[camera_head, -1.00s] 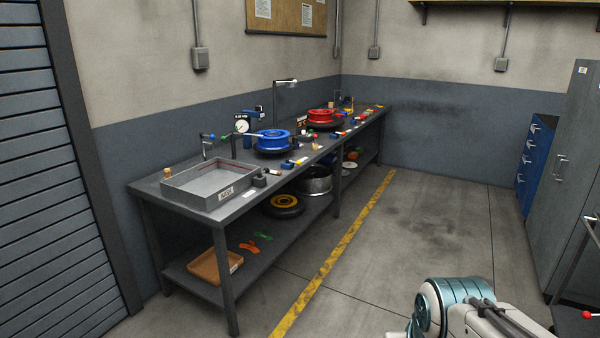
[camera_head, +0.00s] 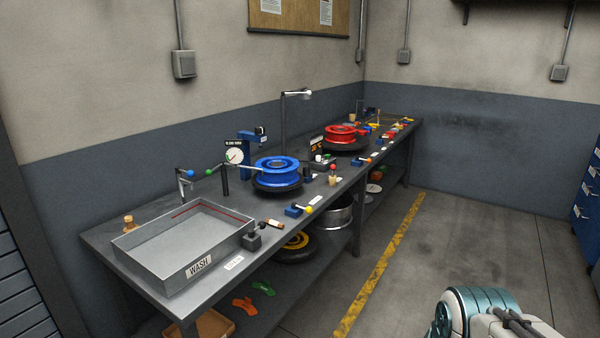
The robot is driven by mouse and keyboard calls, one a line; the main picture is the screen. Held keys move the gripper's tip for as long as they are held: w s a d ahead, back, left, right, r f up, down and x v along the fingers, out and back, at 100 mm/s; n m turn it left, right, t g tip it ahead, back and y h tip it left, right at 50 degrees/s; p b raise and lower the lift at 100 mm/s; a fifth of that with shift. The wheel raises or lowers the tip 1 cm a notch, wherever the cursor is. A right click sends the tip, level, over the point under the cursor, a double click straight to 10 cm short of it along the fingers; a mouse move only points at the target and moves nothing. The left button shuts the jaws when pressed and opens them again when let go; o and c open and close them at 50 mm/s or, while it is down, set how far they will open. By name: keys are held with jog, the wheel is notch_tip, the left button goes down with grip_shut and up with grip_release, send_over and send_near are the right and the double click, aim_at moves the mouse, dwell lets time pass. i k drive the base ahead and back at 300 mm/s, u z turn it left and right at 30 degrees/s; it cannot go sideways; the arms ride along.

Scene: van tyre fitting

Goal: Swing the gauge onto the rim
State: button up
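A round white dial gauge (camera_head: 234,156) stands at the back of the bench, left of the blue rim (camera_head: 277,171). A thin arm with a green ball end (camera_head: 210,172) reaches left from the gauge's dark post (camera_head: 225,180). The blue rim lies flat on a black round base. A red rim (camera_head: 341,134) lies farther along the bench on another black base. Whether any part of the gauge touches the blue rim is too small to tell. Part of my arm shows at the bottom right; my gripper is not in view.
The long grey bench (camera_head: 165,291) runs along the wall. A metal wash tray (camera_head: 190,245) with a tap stands at its near end. Small tools with coloured knobs line its front edge. The floor (camera_head: 470,240) right of the yellow line (camera_head: 385,265) is clear.

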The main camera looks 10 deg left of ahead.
aim_at(234, 155)
jog(key=i, duration=2.65)
jog(key=u, duration=2.15)
jog(key=i, duration=0.5)
